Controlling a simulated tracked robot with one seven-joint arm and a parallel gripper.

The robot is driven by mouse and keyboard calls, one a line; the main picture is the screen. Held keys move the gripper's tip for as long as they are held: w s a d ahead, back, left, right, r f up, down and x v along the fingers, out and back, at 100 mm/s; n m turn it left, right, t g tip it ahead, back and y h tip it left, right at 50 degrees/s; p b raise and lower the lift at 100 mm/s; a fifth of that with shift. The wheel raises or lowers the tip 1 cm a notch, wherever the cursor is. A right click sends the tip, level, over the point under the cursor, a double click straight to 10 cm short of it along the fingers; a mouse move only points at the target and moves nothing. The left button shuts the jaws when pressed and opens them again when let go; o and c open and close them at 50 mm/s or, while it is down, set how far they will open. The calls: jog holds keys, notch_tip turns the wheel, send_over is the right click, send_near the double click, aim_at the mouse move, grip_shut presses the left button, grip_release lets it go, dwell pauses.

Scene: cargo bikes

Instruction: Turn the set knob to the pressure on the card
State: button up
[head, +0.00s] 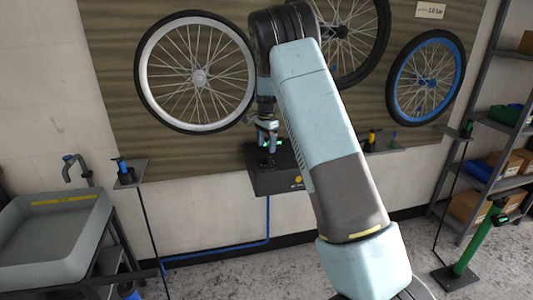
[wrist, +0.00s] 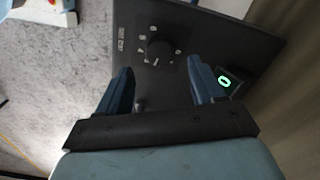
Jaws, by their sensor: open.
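The black set knob (wrist: 158,50) sits on a dark panel with a printed number scale around it in the wrist view. A small display (wrist: 224,82) on the panel glows green and seems to read 0. My gripper (wrist: 159,64) is open, its two blue fingers on either side of the knob's line, with no visible contact. In the head view my gripper (head: 267,142) is over the dark control box (head: 285,178) on the wall, and the knob is hidden there. The pale card (head: 431,10) hangs at the top right; its small print is not surely readable.
Bike wheels hang on the wall panel, among them a white-rimmed one (head: 198,73) and a blue-rimmed one (head: 426,78). A grey sink (head: 55,235) stands at left, a shelf rack (head: 500,150) and a green pump (head: 478,240) at right. Open floor lies between.

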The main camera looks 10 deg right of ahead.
aim_at(266, 157)
notch_tip(266, 157, up, 8)
jog(key=shift+r, duration=0.15)
dwell(0.4)
jog(key=s+d+r+n+t, duration=0.1)
jog(key=s+r+n, duration=0.1)
jog(key=s+r, duration=0.45)
jog(key=s+r+n+t+y, duration=0.15)
jog(key=s+r, duration=0.25)
jog(key=s, duration=0.5)
jog(key=s+d+r+n+h, duration=0.1)
jog(key=s+r+n, duration=0.2)
jog(key=s+r, duration=0.4)
jog(key=s+f+n+t, duration=0.1)
jog(key=s+f+n, duration=0.1)
jog(key=s, duration=1.1)
jog(key=s+a+f+n+t, duration=0.1)
jog(key=s+n, duration=0.3)
jog(key=s, duration=0.9)
jog(key=shift+s+a+f+n+t, duration=0.2)
jog(key=shift+a+f+n+t, duration=0.15)
jog(key=shift+t, duration=0.2)
